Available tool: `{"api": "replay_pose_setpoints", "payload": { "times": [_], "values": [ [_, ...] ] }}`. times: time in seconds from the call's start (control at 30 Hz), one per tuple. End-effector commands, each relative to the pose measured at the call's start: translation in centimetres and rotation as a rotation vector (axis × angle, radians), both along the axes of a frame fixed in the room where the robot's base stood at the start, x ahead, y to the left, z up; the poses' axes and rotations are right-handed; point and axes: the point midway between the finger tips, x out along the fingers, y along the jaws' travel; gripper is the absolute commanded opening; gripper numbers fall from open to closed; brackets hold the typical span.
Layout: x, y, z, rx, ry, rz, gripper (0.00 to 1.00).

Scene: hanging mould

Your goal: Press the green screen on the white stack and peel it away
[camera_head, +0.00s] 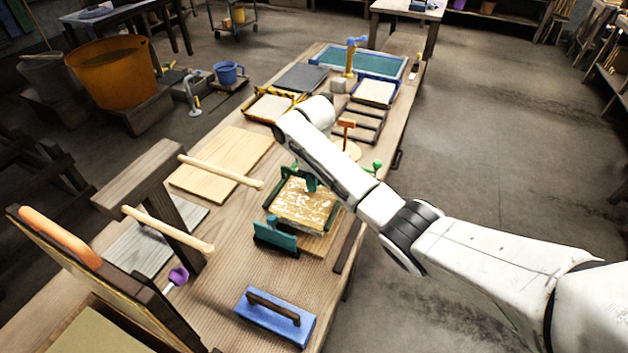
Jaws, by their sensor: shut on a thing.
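The green screen (303,204) lies near the middle of the bench, with green edges and a patchy tan and white face. My white arm reaches in from the right and bends down over that far side. My gripper (301,170) is mostly hidden by the arm; it is shut at the screen's far edge. The white stack cannot be made out under the screen. A wooden board (322,243) shows at its near right.
A teal block (275,238) stands at the screen's near left. A blue float with a dark handle (275,316) lies nearer. A wooden frame with two pale rods (168,229) stands left. A pale board (222,165) lies flat. Trays crowd the far end (376,92).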

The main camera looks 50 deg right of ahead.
Motion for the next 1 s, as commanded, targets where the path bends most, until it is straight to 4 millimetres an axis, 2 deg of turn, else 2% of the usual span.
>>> {"api": "replay_pose_setpoints", "payload": {
  "times": [0.17,0.8,1.0],
  "values": [
    [0.0,0.0,0.5,0.000,0.000,0.000,0.00],
    [0.0,0.0,6.3,0.000,0.000,0.000,0.00],
    [0.0,0.0,7.2,0.000,0.001,0.000,0.00]
  ]
}}
